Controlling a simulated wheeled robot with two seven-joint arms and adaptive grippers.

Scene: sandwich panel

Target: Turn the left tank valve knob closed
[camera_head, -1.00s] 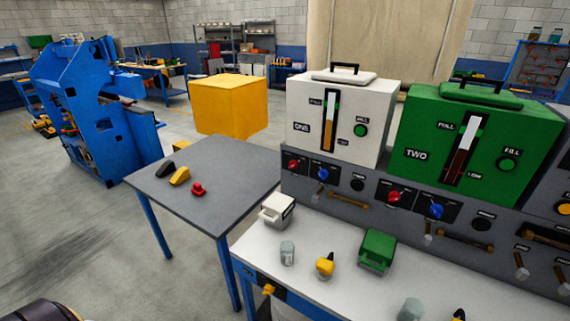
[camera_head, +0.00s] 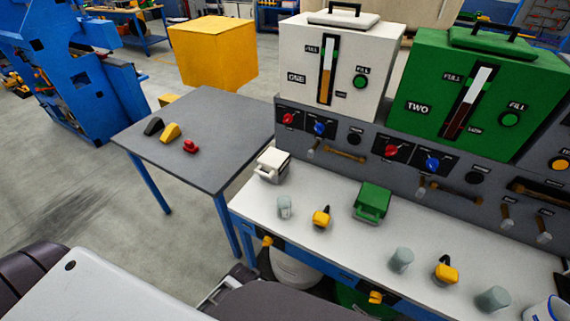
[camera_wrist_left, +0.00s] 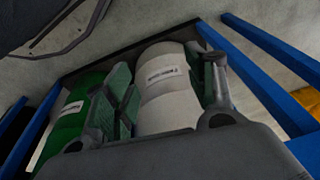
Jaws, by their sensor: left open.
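The white tank ONE (camera_head: 338,62) stands left on the grey panel, and the green tank TWO (camera_head: 484,84) stands right of it. Below tank ONE are a red knob (camera_head: 288,118) and a blue knob (camera_head: 319,129). A yellow valve knob (camera_head: 267,241) sits at the bench's left front edge, above a white canister (camera_head: 297,268). I cannot tell which is the left tank valve knob. In the left wrist view, my left gripper (camera_wrist_left: 162,92) is open, fingers apart, with a labelled white canister (camera_wrist_left: 168,85) beyond it. My right gripper is not in view.
Another yellow knob (camera_head: 376,297) is further right along the bench front. The white benchtop (camera_head: 330,250) holds cups and small boxes. A grey side table (camera_head: 215,130) stands left. Blue legs (camera_wrist_left: 262,75) and a green canister (camera_wrist_left: 72,125) flank the left wrist view.

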